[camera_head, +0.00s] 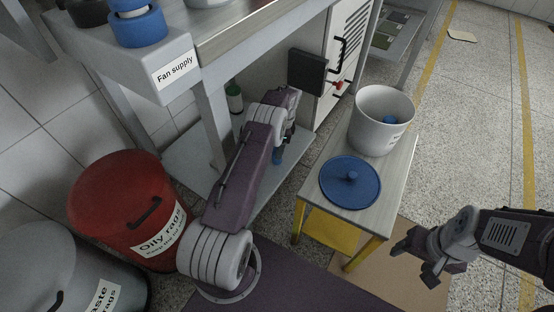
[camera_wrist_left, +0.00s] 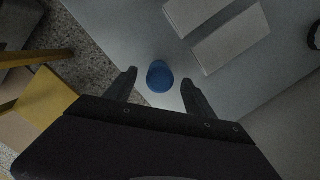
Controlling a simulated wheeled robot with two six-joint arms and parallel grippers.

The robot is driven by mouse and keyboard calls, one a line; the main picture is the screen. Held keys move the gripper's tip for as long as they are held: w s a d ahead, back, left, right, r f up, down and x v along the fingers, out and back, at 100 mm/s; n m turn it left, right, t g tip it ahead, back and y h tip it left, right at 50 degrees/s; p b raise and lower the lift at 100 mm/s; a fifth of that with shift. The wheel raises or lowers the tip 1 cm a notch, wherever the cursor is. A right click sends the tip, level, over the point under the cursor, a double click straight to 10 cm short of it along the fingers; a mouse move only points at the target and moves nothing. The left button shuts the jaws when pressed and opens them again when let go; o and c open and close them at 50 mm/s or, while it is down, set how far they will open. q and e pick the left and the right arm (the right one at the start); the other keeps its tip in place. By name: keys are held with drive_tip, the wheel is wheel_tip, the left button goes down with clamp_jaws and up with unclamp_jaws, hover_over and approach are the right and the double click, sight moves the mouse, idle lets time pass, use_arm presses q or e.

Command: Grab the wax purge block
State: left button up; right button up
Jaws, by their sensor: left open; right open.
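My left gripper (camera_head: 282,135) reaches down over the low shelf under the workbench, and its fingers are mostly hidden by the arm in the head view. In the left wrist view its two fingers are apart, with a rounded blue object (camera_wrist_left: 160,76) just beyond and between the tips. That blue object also shows below the gripper in the head view (camera_head: 277,156). Two pale flat blocks (camera_wrist_left: 231,39) lie further along the shelf. I cannot tell which of these is the wax purge block. My right gripper (camera_head: 415,264) is open and empty at the lower right.
A small table (camera_head: 385,195) with yellow legs stands right of the shelf (camera_head: 190,150), holding a white bucket (camera_head: 383,120) and a blue lid (camera_head: 350,183). A red bin (camera_head: 115,190) and a grey bin (camera_head: 50,265) stand left. A green bottle (camera_head: 235,98) stands behind my left arm.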

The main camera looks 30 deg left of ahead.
use_arm(q)
wheel_tip(320, 180, down, 3)
drive_tip(key=shift+a+r+b, duration=0.15)
drive_tip(key=shift+r+b, duration=0.05)
drive_tip(key=shift+b, duration=0.15)
drive_tip(key=shift+s+r, duration=0.1)
drive_tip(key=shift+r, duration=0.05)
drive_tip(key=shift+c, duration=0.6)
clamp_jaws()
